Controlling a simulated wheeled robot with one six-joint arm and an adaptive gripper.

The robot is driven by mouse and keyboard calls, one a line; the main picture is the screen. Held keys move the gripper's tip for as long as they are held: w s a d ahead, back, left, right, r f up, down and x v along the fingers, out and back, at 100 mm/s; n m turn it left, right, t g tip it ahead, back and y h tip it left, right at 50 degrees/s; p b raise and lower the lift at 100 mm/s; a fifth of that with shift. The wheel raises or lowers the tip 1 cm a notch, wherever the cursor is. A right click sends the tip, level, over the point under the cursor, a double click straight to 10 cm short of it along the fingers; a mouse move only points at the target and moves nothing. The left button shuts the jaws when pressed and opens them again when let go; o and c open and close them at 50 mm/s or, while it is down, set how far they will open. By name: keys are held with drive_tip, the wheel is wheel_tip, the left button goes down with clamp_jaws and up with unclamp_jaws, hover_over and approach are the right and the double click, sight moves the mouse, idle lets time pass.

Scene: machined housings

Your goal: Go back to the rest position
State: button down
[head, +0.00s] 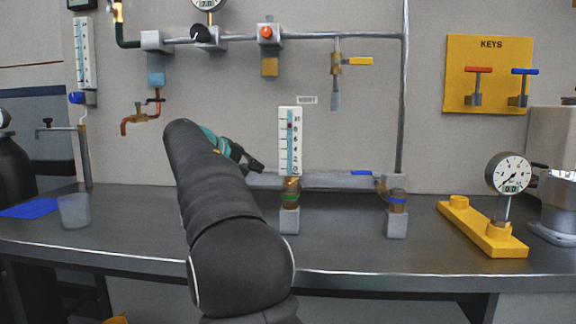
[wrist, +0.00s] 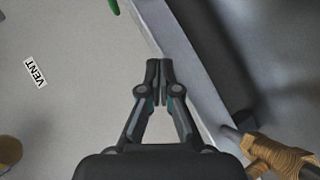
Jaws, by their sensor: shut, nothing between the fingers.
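My gripper (head: 254,164) is in front of the wall panel in the head view, a little left of the flow gauge with the white scale (head: 290,140). In the wrist view my gripper (wrist: 160,68) has its two fingertips together, with nothing between them. A grey bar (wrist: 190,60) runs beside the fingers there. My dark arm reaches up from the bottom middle of the head view and hides part of the bench and wall.
The dark bench (head: 130,232) carries a clear cup (head: 74,210), a blue sheet (head: 32,208) and a yellow stand (head: 485,232) with a dial gauge (head: 509,174). A yellow KEYS board (head: 489,55) hangs right. A VENT label (wrist: 36,73) and brass fitting (wrist: 278,155) show at the wrist.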

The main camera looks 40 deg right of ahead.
idle(0.5)
drive_tip(key=s+a+f+n+t+y+p, duration=0.1)
drive_tip(key=s+a+y, duration=0.1)
drive_tip(key=s+a, duration=0.4)
drive_tip(key=s+a+f+n+t+y+p, duration=0.1)
drive_tip(key=s+a+t+y, duration=0.1)
drive_tip(key=s+a, duration=0.4)
drive_tip(key=s+a+f+n+t+y, duration=0.1)
drive_tip(key=s+a+f+n+y, duration=0.1)
drive_tip(key=s+a, duration=0.5)
drive_tip(key=shift+a+t+y+p, duration=0.3)
drive_tip(key=shift+a+y+p, duration=0.1)
drive_tip(key=shift+a, duration=0.55)
drive_tip(key=s+a+f+y+p, duration=0.1)
drive_tip(key=s+a+f+y, duration=0.2)
drive_tip(key=s+a+f, duration=0.3)
drive_tip(key=s+a+f+m+y+p, duration=0.1)
drive_tip(key=s+a+f+y, duration=0.2)
drive_tip(key=f, duration=1)
drive_tip(key=s+a, duration=0.3)
drive_tip(key=a, duration=0.1)
drive_tip(key=shift+a, duration=0.3)
